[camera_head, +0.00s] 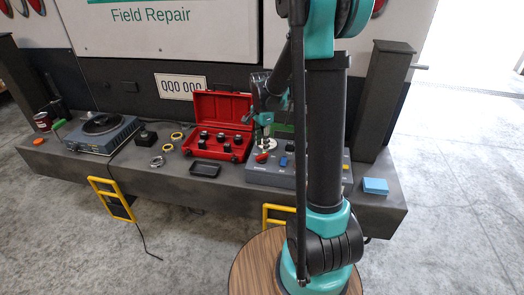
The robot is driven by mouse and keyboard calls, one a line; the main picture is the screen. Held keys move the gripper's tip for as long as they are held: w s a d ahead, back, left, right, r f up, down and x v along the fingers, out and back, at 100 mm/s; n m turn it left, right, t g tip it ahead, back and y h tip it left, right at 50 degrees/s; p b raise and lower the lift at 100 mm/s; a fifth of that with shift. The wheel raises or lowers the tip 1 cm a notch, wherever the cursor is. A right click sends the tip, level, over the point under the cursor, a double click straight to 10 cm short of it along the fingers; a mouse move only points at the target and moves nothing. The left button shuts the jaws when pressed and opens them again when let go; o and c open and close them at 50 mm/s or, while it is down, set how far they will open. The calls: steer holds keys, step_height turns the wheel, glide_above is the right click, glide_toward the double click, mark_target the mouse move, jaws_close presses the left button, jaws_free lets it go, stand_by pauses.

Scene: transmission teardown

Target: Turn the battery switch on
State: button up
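A grey control box (268,178) sits on the bench, partly hidden behind my arm. A red switch handle (262,157) stands on its left part, over a pale round base. I take it for the battery switch, but the labels on the box are too small to read. A blue switch (283,161) is to its right. My gripper (264,133) hangs above and just behind the red handle. It looks apart from the handle, though contact cannot be ruled out. Its fingers are too small and overlapped to show whether they are open or shut.
An open red case (222,105) with several black pieces is just left of my gripper. A black tray (205,168), metal rings (176,136) and a grey turntable-like device (104,130) lie farther left. A blue block (375,186) is at the bench's right end. A dark post (384,100) rises there.

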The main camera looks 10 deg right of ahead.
mark_target(262, 154)
step_height(262, 154, up, 7)
stand_by(0.3)
steer(key=shift+f, duration=0.1)
